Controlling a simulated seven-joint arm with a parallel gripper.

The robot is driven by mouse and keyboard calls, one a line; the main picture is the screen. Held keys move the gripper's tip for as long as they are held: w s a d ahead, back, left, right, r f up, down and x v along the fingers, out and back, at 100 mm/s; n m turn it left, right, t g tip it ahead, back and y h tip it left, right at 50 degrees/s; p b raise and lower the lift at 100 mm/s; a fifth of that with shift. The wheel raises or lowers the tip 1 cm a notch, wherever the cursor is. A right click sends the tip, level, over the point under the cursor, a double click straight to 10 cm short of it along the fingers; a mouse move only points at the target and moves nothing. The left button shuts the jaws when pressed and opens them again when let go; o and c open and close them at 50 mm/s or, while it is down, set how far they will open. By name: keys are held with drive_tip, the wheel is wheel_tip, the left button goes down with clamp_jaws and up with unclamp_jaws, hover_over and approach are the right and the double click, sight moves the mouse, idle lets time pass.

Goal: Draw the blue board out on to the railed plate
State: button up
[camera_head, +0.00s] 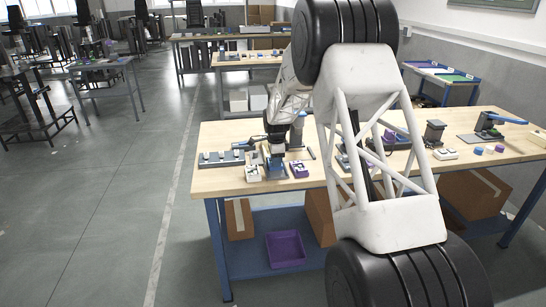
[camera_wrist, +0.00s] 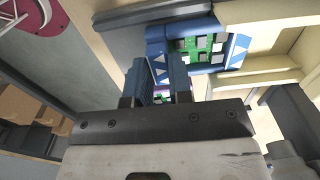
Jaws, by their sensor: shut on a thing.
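The blue board (camera_wrist: 155,32) shows in the wrist view as a blue frame with white triangles around green circuit areas carrying several grey chips. My gripper (camera_wrist: 160,72) is shut, its two blue-grey fingers at the board's near left edge; the exact grip is partly hidden by the fingers. In the head view my gripper (camera_head: 275,146) is low over the front left of the wooden table, just above a small blue stand (camera_head: 276,171). Cream rail-like parts (camera_wrist: 262,78) lie beside the board in the wrist view; I cannot tell whether they belong to the railed plate.
On the wooden table (camera_head: 220,184), a grey rack (camera_head: 222,158) stands left of my gripper. Several other fixtures stand further right. A purple bin (camera_head: 286,249) sits on the lower shelf.

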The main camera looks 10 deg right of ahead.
drive_tip(key=shift+s, duration=1.7)
drive_tip(key=o, duration=0.7)
drive_tip(key=shift+c, duration=0.2)
drive_tip(key=shift+r, duration=0.15)
drive_tip(key=shift+r, duration=2.85)
